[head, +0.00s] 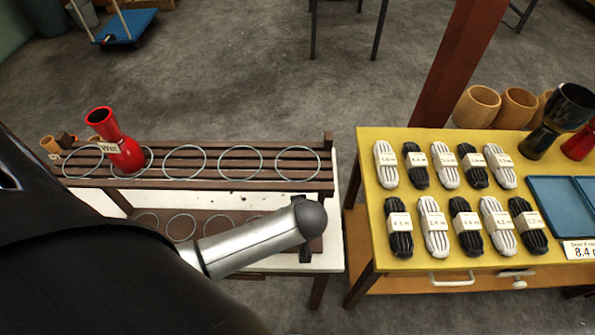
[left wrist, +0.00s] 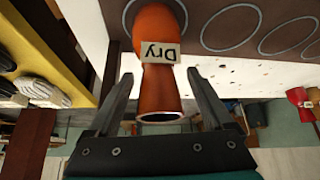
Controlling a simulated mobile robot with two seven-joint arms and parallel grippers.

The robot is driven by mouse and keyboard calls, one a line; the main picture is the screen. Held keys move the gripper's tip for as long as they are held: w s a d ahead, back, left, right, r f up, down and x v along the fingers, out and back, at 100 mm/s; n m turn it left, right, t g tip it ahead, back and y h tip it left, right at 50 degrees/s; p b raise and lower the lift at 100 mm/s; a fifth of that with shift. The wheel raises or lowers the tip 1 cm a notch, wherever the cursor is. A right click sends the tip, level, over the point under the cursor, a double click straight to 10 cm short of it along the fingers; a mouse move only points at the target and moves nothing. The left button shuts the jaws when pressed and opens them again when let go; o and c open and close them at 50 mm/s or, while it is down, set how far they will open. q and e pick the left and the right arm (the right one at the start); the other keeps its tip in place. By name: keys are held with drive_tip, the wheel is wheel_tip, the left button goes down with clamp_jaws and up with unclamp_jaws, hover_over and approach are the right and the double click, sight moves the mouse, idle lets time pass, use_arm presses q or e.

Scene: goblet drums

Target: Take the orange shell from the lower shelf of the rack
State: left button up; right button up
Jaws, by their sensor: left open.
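The orange shell (left wrist: 158,99) shows in the left wrist view, with a "Dry" tag tied round its narrow waist. Its wide end is on the dark lower shelf (left wrist: 200,14) and its open narrow end points toward my gripper. My left gripper (left wrist: 160,73) is open, one finger on each side of the shell, with a visible gap at both sides. In the head view my left forearm reaches over the rack's right end, and the shell is hidden there. My right gripper is in neither view.
The slatted upper shelf (head: 232,172) has several wire rings and a red shell (head: 120,150) tagged "Wet" at the left. A yellow table (head: 385,255) with rope bundles, drum shells and a blue tray (head: 555,205) stands close on the right.

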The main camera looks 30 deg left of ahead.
use_arm(q)
drive_tip(key=c, duration=1.3)
clamp_jaws()
drive_tip(key=shift+r, duration=0.15)
